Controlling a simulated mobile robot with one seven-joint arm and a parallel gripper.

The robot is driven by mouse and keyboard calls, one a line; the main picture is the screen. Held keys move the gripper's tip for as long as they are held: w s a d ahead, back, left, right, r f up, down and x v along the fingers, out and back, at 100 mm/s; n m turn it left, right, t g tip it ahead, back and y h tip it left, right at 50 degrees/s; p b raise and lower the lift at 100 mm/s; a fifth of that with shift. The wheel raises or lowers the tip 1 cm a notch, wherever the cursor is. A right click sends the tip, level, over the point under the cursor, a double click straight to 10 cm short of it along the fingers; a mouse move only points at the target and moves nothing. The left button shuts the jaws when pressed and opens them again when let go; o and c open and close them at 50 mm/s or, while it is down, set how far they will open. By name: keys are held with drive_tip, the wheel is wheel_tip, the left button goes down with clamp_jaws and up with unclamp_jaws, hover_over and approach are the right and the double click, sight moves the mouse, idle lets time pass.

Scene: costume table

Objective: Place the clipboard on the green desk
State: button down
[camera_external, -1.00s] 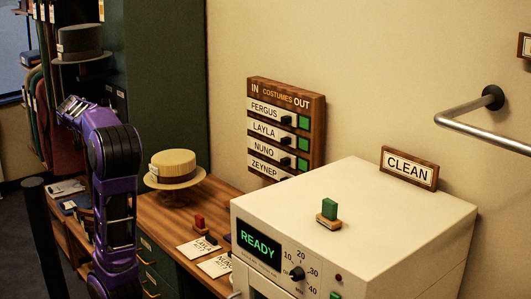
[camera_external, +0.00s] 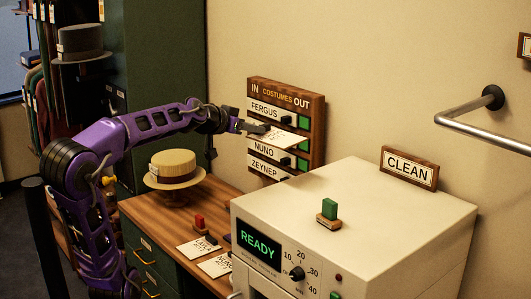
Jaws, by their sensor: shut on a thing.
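My gripper (camera_external: 261,128) is shut on a flat white sheet-like thing, seemingly the clipboard (camera_external: 284,141). It holds it nearly level in the air, in front of the costume board and above the desk's back part. Its underside and any clip are not clear to see. The green desk (camera_external: 222,207) has a brown wooden top and green drawers; the clipboard is well above it, not touching.
A straw hat (camera_external: 173,166) on a stand, a red stamp (camera_external: 199,223) and two name cards (camera_external: 215,266) are on the desk. A white machine (camera_external: 400,215) stands at right, with a green stamp (camera_external: 329,210) on top. The costume board (camera_external: 316,116) hangs behind.

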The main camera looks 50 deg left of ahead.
drive_tip(key=d+m+h, duration=0.1)
drive_tip(key=d, duration=0.2)
drive_tip(key=d+h, duration=0.1)
drive_tip(key=d, duration=0.3)
drive_tip(key=shift+w+d+m, duration=0.2)
drive_tip(key=shift+m, duration=0.2)
drive_tip(key=w+a+f+n+y+b, duration=0.2)
drive_tip(key=w+a+f+b, duration=0.1)
drive_tip(key=w+a+f, duration=0.3)
drive_tip(key=w+d+m+h+b, duration=0.1)
drive_tip(key=w, duration=0.1)
drive_tip(key=w+d+m+h, duration=0.1)
drive_tip(key=w+d+m+h+b, duration=0.1)
drive_tip(key=w+h, duration=0.1)
drive_tip(key=shift+w+d+f+b, duration=0.15)
drive_tip(key=shift+w+d+b, duration=0.1)
drive_tip(key=shift+w+b, duration=0.1)
drive_tip(key=d+r+m+g+h+p, duration=0.1)
drive_tip(key=d+r+m+g+h, duration=0.2)
drive_tip(key=d+r+m+h, duration=0.6)
drive_tip(key=m+g+h+p, duration=0.2)
drive_tip(key=m+g, duration=0.1)
drive_tip(key=g, duration=0.2)
hover_over(331, 187)
wheel_tip(331, 187, down, 5)
wheel_tip(331, 187, down, 5)
drive_tip(key=shift+s+f+b, duration=0.1)
drive_tip(key=shift+f+b, duration=0.1)
drive_tip(key=shift+b, duration=0.3)
drive_tip(key=shift+f, duration=2.25)
